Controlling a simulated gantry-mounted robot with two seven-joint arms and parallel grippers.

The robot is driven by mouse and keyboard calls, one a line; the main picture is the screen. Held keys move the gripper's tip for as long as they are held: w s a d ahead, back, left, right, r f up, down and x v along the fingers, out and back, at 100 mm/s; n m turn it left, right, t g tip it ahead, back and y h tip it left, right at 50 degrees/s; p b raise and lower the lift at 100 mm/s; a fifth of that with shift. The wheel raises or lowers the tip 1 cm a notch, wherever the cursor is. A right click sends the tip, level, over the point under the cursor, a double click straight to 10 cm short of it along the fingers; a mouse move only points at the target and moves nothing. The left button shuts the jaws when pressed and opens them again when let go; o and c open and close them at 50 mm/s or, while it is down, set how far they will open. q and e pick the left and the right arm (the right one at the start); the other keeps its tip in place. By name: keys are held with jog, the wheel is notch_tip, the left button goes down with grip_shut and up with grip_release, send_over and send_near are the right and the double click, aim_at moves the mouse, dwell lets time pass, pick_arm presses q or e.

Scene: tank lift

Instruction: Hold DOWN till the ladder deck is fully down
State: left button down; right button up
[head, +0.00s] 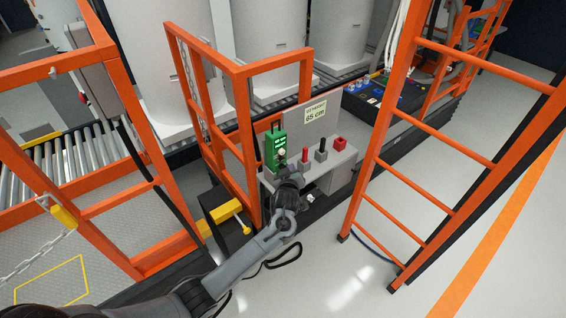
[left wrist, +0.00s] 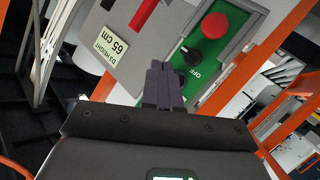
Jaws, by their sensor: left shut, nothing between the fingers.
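In the head view, a grey control console (head: 340,165) stands in the middle, with a green panel (head: 275,147) on its left, a red lever (head: 305,155) and a black lever (head: 321,150). A sign above reads 65 cm (head: 315,113). My left gripper (head: 285,166) is at the console's front left, close to the green panel. In the left wrist view the shut, empty fingers (left wrist: 163,85) are near the panel's black knob (left wrist: 190,57), marked OFF, and red button (left wrist: 215,25). Contact cannot be told. No DOWN label is readable.
A tall orange ladder (head: 430,130) stands right of the console. Orange railings (head: 240,75) and a metal plate deck (head: 65,262) lie to the left, with a yellow bar (head: 225,211) beside. White tanks (head: 270,40) stand behind. The floor at front right is clear.

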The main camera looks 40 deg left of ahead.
aim_at(282, 159)
pick_arm(q)
jog(key=shift+w+a, duration=0.15)
jog(key=shift+a, duration=0.55)
jog(key=shift+a, duration=0.1)
dwell(1.6)
jog(key=shift+w+a, duration=0.1)
jog(key=shift+a, duration=0.25)
